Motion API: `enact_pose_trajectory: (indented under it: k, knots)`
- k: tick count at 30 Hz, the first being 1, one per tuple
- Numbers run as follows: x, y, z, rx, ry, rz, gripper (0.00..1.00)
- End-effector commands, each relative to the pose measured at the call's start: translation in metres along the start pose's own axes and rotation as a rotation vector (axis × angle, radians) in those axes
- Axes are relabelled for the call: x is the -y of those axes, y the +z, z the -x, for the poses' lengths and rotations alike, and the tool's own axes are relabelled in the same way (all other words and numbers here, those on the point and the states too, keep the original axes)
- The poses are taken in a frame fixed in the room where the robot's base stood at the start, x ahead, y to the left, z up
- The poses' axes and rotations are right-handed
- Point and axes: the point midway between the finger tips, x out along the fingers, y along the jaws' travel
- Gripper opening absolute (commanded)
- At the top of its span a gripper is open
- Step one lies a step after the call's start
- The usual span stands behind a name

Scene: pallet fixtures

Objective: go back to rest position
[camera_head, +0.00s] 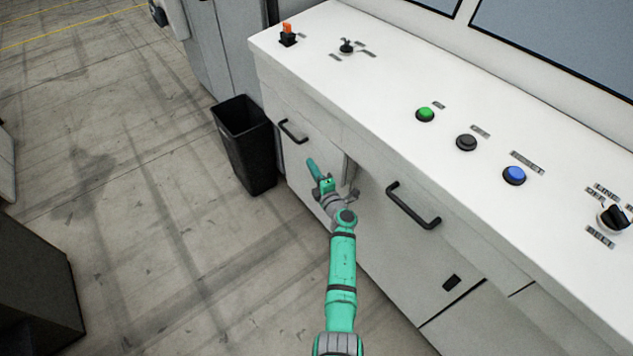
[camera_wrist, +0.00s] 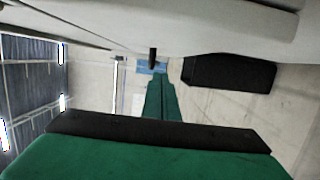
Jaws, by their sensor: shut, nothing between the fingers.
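My green arm reaches up from the bottom middle of the head view. My gripper (camera_head: 312,166) is at its far end, in front of the white cabinet (camera_head: 380,255) and below the console top. Its green fingers are together and empty, pointing up and left in the picture, near the left drawer handle (camera_head: 291,132). In the wrist view the two fingers (camera_wrist: 161,88) lie side by side with nothing between them. I cannot tell the exact gap between my gripper and the cabinet front.
The console top (camera_head: 385,90) bears a green button (camera_head: 425,114), black button (camera_head: 466,142), blue button (camera_head: 514,175), and switches. A second black handle (camera_head: 413,206) sticks out right of my arm. A black bin (camera_head: 247,148) stands beyond my gripper. Floor at left is mostly clear.

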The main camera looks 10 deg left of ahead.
Motion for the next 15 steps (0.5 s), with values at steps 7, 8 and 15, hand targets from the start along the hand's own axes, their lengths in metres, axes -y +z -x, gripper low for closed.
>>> enact_pose_trajectory:
  k: [7, 8, 15]
  knots:
    - [0.0, -0.012, 0.041, -0.016, 0.001, 0.001, 0.0]
    - [0.0, -0.012, 0.045, -0.016, 0.001, 0.001, 0.0]
    - [0.0, -0.014, 0.068, -0.02, 0.001, 0.0, 0.0]
